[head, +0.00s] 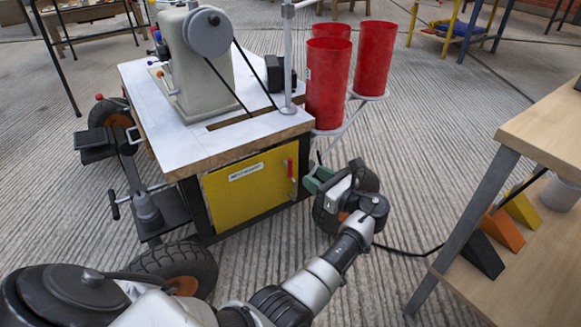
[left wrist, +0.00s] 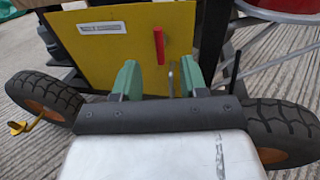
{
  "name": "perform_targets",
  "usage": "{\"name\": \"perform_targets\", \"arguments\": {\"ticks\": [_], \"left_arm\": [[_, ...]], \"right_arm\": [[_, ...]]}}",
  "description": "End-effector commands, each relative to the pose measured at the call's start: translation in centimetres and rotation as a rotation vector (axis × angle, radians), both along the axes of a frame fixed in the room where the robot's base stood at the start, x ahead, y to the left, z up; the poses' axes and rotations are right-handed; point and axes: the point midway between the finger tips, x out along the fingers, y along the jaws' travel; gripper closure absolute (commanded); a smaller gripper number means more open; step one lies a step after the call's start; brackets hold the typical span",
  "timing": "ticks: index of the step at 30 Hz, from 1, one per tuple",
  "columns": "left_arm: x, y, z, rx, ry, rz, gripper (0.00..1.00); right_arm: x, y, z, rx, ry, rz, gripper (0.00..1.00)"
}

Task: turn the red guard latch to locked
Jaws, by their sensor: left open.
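The red guard latch (head: 290,168) is a small upright bar at the right side of the yellow guard panel (head: 243,185), under the sewing-machine table. In the left wrist view the red latch (left wrist: 159,46) stands upright on the yellow panel (left wrist: 95,55), below it a grey metal rod or handle (left wrist: 171,80). My left gripper (head: 315,180) is to the right of the latch in the head view. In the left wrist view its green fingers (left wrist: 160,80) are apart, with the latch between and beyond them, not held. My right gripper is not in view.
The white-topped table (head: 200,130) carries a large sewing machine (head: 200,60). Red cylinders (head: 328,80) stand at its right. Wheels (left wrist: 280,130) flank the cart. A wooden bench (head: 545,130) with wedge-shaped blocks (head: 505,228) stands at the right; ribbed floor between is mostly clear.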

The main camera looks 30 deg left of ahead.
Motion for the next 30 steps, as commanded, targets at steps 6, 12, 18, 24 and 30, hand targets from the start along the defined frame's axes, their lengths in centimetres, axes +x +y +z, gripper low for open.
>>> {"name": "perform_targets", "arguments": {"ticks": [6,12,18,24,30], "left_arm": [[0.8,4.3,-0.4,0.003,-0.005,0.003,0.57],[1.5,7.4,-0.4,0.001,-0.003,0.001,0.57],[1.8,9.0,-0.1,0.002,-0.001,0.000,0.57],[1.8,9.2,0.1,0.001,0.000,-0.001,0.57],[1.8,9.2,0.1,0.001,0.000,-0.001,0.72]], "right_arm": [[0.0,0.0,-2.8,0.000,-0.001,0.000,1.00],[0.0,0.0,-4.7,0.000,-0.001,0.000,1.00],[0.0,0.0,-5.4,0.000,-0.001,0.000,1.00],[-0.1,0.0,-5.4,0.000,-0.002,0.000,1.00],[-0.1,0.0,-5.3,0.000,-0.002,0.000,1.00]]}}
